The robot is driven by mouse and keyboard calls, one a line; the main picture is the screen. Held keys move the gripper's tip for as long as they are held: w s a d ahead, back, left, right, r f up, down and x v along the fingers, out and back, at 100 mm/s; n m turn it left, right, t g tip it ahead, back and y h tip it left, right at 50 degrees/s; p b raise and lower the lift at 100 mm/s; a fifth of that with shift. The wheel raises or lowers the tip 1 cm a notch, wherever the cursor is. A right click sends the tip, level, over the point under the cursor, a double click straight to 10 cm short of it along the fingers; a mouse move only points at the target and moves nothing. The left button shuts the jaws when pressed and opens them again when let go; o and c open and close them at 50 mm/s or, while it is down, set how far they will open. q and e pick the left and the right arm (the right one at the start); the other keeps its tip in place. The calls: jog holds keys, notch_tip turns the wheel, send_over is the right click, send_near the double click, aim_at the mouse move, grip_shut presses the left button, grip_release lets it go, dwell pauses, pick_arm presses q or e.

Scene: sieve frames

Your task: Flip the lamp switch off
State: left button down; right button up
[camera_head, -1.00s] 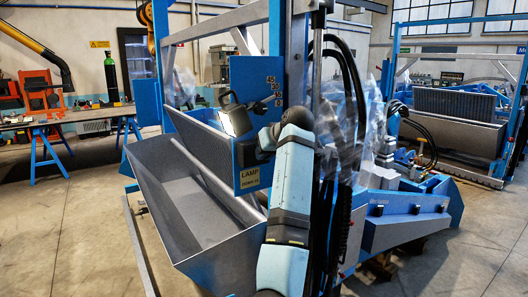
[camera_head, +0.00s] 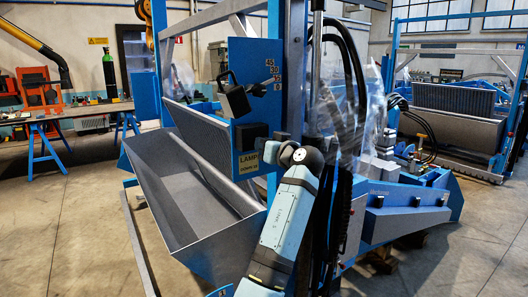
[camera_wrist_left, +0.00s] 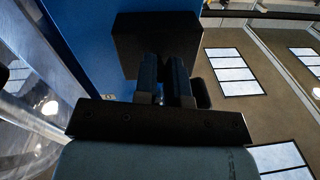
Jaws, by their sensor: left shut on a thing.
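A blue panel (camera_head: 245,60) carries a yellow LAMP label (camera_head: 249,160). Just above the label sits a black switch box (camera_head: 249,136). A black lamp head (camera_head: 235,100) is mounted higher on the panel, and its face looks dark grey. My left gripper (camera_head: 274,144) is at the right side of the switch box, its fingers small and dark there. In the left wrist view, the fingers (camera_wrist_left: 165,75) are close together and reach to the black box (camera_wrist_left: 155,38). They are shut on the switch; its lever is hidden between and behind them. My right gripper is not in view.
A grey metal trough (camera_head: 175,200) lies left of and below the panel. A workbench (camera_head: 60,115) is far left. Open floor (camera_head: 60,230) lies at left.

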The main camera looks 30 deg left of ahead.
pick_arm(q)
jog(key=shift+f+y+b, duration=0.1)
jog(key=shift+y+b, duration=0.25)
jog(key=shift+y, duration=0.05)
jog(key=c, duration=1.2)
grip_release()
jog(key=v, duration=1.3)
jog(key=shift+d+p, duration=0.3)
jog(key=shift+d, duration=0.1)
jog(key=shift+s+f, duration=0.1)
jog(key=shift+s, duration=0.05)
